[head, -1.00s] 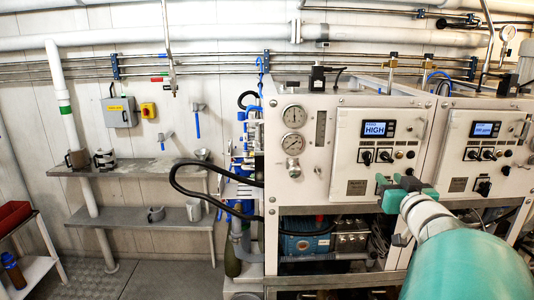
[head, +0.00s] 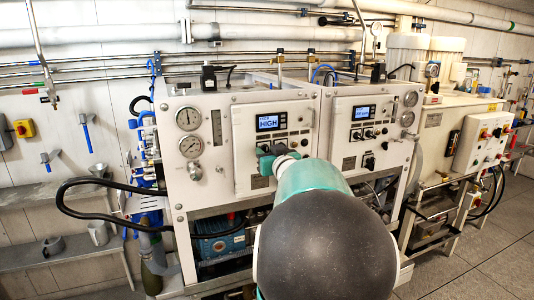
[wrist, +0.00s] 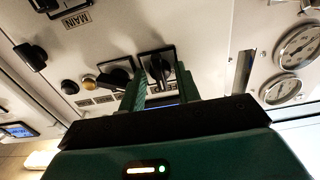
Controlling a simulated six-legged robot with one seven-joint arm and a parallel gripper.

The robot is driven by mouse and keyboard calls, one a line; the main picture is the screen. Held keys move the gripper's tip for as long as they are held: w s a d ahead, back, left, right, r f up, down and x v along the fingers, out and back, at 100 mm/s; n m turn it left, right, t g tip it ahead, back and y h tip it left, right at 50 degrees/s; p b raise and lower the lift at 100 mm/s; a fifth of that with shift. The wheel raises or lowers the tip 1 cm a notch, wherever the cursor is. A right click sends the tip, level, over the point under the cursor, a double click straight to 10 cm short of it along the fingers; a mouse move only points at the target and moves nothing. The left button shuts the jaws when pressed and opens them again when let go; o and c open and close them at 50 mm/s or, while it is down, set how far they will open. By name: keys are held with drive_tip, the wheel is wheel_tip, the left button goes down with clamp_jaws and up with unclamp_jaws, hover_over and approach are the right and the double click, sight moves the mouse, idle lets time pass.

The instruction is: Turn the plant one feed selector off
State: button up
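The plant one panel (head: 243,122) is white, with a lit display (head: 270,122) reading HIGH. In the wrist view its two black selectors sit side by side, one selector (wrist: 160,66) nearer the gauges and another (wrist: 117,77) to its left. My gripper (wrist: 163,82) has its two green fingers apart, with the selector nearer the gauges showing between them. I cannot tell whether either finger touches it. In the head view my gripper (head: 277,155) is at the panel's lower part and hides some of the controls. The selector labels are not readable.
Two round gauges (head: 190,134) are left of the panel. A second similar panel (head: 350,130) stands to the right. A black hose (head: 62,200) loops out at the left. A black knob by the MAIN label (wrist: 30,57) is at the wrist view's upper left.

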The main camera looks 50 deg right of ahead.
drive_tip(key=shift+c, duration=0.2)
drive_tip(key=c, duration=0.6)
drive_tip(key=shift+c, duration=0.2)
drive_tip(key=shift+n, duration=0.4)
drive_tip(key=n, duration=1.1)
drive_tip(key=o, duration=0.7)
